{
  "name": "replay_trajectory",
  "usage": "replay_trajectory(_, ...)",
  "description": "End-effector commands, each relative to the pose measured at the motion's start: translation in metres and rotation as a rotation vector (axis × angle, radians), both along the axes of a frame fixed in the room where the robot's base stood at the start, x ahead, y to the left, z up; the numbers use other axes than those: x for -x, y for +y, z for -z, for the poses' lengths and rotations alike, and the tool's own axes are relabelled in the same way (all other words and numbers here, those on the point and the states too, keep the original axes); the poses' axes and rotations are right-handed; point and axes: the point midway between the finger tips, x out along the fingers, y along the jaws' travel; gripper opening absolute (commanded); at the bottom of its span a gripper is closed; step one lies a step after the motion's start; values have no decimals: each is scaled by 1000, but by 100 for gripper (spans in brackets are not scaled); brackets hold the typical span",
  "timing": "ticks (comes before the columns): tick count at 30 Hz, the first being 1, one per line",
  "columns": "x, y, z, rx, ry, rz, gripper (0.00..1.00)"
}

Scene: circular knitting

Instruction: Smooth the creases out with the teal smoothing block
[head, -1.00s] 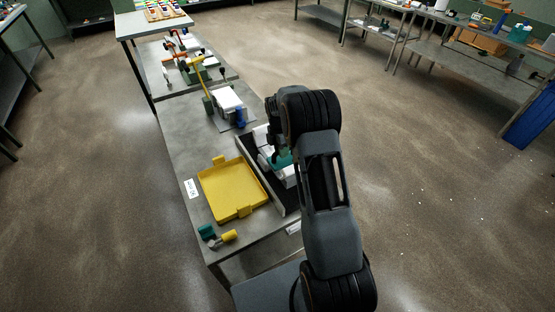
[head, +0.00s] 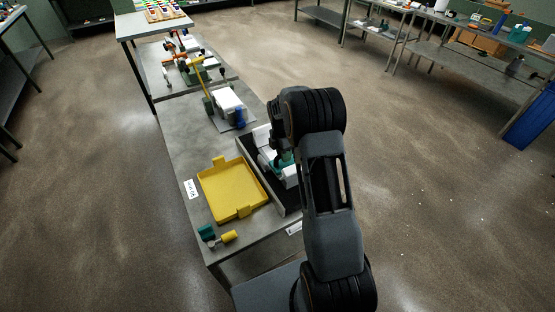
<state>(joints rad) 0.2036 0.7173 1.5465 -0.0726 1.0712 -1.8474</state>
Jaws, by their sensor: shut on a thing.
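The teal smoothing block (head: 284,161) shows partly below my gripper (head: 279,148), inside the dark-walled tray at the right side of the bench. My gripper is shut on it; its fingertips are small and partly hidden by my arm. White material (head: 262,136) shows in the tray behind the block, and more white (head: 291,180) shows in front of it. Creases are too small to make out. I cannot tell whether the block touches the white material.
The dark tray (head: 287,207) is partly covered by my arm. A yellow tray (head: 229,186) lies left of it. A teal piece (head: 207,232) and a yellow piece (head: 229,237) lie near the front edge. A white-and-blue device (head: 229,103) stands behind.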

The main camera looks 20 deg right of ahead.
Motion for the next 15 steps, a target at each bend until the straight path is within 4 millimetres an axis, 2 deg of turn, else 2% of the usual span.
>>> replay_trajectory(5,-5,1,0,0,-2,-1,0)
replay_trajectory(15,-40,4,-3,0,-4,-1,0)
